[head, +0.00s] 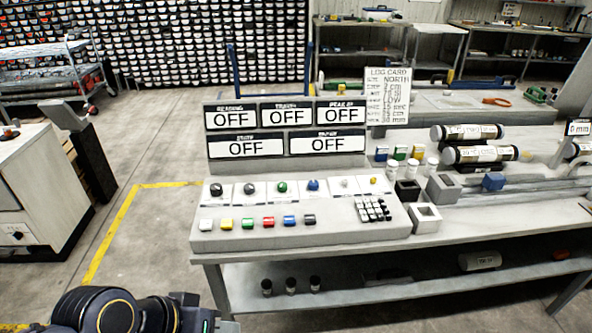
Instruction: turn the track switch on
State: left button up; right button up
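A grey control console (300,237) stands on the workbench, with a row of knobs above a row of coloured push buttons. The back-row knobs include black, green (282,187), blue (313,185), white and yellow ones; their small labels are too small to read. A display board (286,166) behind them has several signs, all reading OFF; the top middle sign (286,117) seems to be headed TRACK. Which knob is the track switch I cannot tell. My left gripper (218,325) is at the bottom edge, left of and below the console, touching nothing visible; its fingers are mostly cut off. My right gripper is out of view.
A keypad (372,208) is on the console's right. Grey square holders (425,217), small jars and labelled core tubes (480,154) lie right of it. A log card (387,96) stands behind.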

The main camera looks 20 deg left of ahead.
aim_at(216, 190)
jog(key=i+j, duration=0.5)
jog(key=i, duration=0.2)
jog(key=i+j+u, duration=0.1)
jog(key=u, duration=2.2)
jog(key=l, duration=0.05)
